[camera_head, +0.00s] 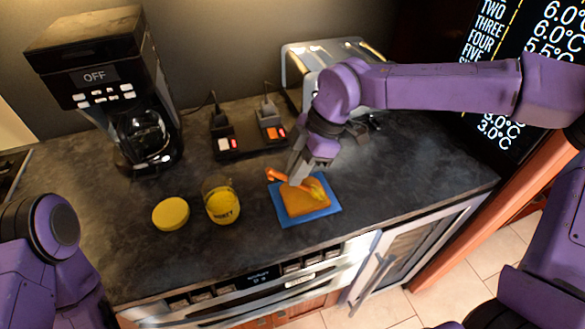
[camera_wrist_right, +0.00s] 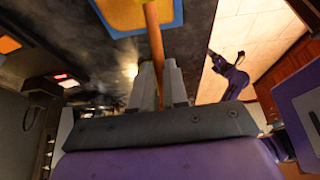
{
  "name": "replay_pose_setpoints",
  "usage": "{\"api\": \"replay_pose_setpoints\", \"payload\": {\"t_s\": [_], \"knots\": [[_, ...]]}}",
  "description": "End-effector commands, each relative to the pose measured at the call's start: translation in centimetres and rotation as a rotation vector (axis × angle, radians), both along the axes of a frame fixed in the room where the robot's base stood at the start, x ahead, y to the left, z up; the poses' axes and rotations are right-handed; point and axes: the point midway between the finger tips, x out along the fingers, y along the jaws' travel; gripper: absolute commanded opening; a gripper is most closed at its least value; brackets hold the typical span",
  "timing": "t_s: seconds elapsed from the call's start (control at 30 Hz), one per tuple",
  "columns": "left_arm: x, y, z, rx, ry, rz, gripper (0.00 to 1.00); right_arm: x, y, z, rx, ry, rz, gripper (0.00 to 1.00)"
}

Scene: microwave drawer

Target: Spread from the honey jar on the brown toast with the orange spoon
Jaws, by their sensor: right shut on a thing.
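The honey jar (camera_head: 222,203) stands open on the counter, with honey-yellow contents and a "HONEY" label. Its yellow lid (camera_head: 171,214) lies to its left. The brown toast (camera_head: 305,199) lies on a blue board (camera_head: 330,210) right of the jar, with a yellow patch near its upper right. My right gripper (camera_head: 297,176) is shut on the orange spoon (camera_head: 277,176) above the toast. In the right wrist view the spoon's shaft (camera_wrist_right: 154,40) runs between the fingers towards the toast. Whether the spoon touches the toast is unclear. My left gripper is out of view; only arm links show at left.
A coffee maker (camera_head: 105,85) stands at the back left. A black switch base (camera_head: 248,143) is behind the jar, and a silver toaster (camera_head: 300,62) is behind my right arm. The counter's front edge runs close to the jar and board.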

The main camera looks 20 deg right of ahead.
Motion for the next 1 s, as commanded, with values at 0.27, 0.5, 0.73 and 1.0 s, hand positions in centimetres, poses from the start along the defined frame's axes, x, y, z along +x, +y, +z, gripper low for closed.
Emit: {"api": "replay_pose_setpoints", "payload": {"t_s": [0.27,0.5,0.73,1.0], "knots": [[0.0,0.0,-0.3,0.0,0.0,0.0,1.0,0.0,0.7,-0.1,-0.001,0.001,0.002,0.0],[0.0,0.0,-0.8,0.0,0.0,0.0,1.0,-0.1,2.2,0.0,-0.001,0.0,0.001,0.0],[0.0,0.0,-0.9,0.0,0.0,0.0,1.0,-0.1,2.9,0.2,0.0,0.0,0.0,0.0],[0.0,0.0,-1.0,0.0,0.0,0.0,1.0,-0.1,3.1,0.1,0.0,0.001,0.0,0.0]]}}
